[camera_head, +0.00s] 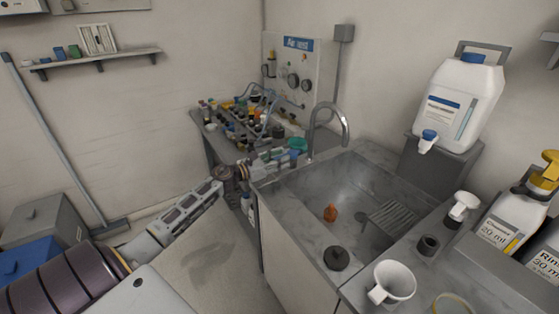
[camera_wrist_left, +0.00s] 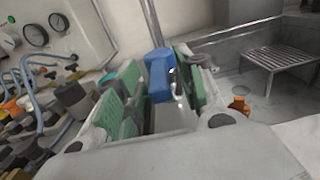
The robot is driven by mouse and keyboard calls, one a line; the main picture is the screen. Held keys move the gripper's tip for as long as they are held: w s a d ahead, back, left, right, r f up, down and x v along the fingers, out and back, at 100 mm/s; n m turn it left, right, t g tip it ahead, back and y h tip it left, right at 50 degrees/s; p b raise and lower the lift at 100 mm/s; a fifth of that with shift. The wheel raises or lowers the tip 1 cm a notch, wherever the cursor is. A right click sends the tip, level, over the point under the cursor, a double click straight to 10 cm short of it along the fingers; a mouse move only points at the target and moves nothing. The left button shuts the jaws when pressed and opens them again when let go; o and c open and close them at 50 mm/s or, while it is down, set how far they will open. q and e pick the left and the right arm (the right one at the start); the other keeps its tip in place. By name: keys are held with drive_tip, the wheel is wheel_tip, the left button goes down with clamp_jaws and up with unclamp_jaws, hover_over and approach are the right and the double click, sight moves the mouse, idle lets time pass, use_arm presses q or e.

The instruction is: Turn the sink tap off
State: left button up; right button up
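The sink tap (camera_head: 330,112) has a grey curved spout over the left back part of the sink (camera_head: 305,185). My left gripper (camera_head: 285,153) reaches the sink's left back corner. In the wrist view the left gripper (camera_wrist_left: 155,95) has its green-padded fingers apart, with a gap to the left of the handle; contact on the right side is unclear. No water stream can be made out. My right gripper is not in view.
A bench crowded with valves and hoses (camera_head: 245,118) stands left of the tap, beneath a gauge panel (camera_head: 295,70). An orange object (camera_head: 330,213) and a rack (camera_head: 390,220) lie in the sink.

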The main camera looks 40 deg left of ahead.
use_arm(q)
drive_tip(key=shift+s, duration=0.2)
drive_tip(key=shift+v, duration=5.85)
drive_tip(key=shift+a, duration=0.15)
drive_tip(key=shift+f, duration=0.1)
